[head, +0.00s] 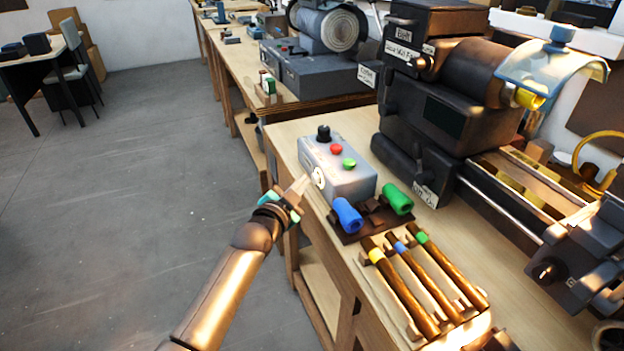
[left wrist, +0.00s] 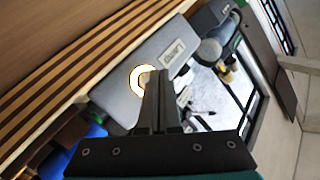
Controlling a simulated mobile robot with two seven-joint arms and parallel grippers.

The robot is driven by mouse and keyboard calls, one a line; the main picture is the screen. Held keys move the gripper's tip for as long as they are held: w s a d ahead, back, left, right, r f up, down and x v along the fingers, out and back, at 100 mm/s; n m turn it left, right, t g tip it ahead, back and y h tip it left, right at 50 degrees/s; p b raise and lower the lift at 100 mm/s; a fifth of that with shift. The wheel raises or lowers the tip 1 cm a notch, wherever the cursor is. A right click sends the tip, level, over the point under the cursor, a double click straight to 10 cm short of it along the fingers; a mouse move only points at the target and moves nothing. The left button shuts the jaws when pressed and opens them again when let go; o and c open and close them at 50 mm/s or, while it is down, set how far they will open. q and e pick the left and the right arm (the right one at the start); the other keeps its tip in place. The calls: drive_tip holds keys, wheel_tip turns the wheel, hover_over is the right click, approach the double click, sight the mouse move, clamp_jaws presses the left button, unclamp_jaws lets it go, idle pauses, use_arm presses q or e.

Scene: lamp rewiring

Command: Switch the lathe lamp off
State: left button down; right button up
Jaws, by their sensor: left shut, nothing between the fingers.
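A grey control box (head: 350,172) stands on the bench beside the lathe (head: 437,115). It has a black knob (head: 323,132), a red button (head: 336,149) and a green button (head: 349,163) on top. A round white switch (head: 318,178) sits on its front face. In the left wrist view the switch shows as a bright ring (left wrist: 140,76) beside a small label plate (left wrist: 176,59). My left gripper (head: 303,184) is shut and empty, with its tips close to the switch. The fingers partly cover the ring; I cannot tell if they touch it. My right gripper is not in view.
Several banded wooden-handled tools (head: 406,292) lie in a rack nearer me. The bench edge is close beside my left arm; the floor (head: 130,180) is clear.

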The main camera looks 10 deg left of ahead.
use_arm(q)
drive_tip(key=shift+w+d, duration=0.1)
drive_tip(key=shift+d, duration=0.05)
idle(0.4)
drive_tip(key=shift+w+d, duration=0.2)
drive_tip(key=shift+d, duration=0.05)
drive_tip(key=shift+s+a+r, duration=0.1)
drive_tip(key=shift+s+a+p, duration=0.2)
drive_tip(key=shift+a+p, duration=0.05)
drive_tip(key=shift+p, duration=0.15)
drive_tip(key=s+a+p, duration=0.2)
drive_tip(key=s+a, duration=0.1)
drive_tip(key=a, duration=0.2)
drive_tip(key=shift+s, duration=0.2)
idle(0.4)
idle(0.4)
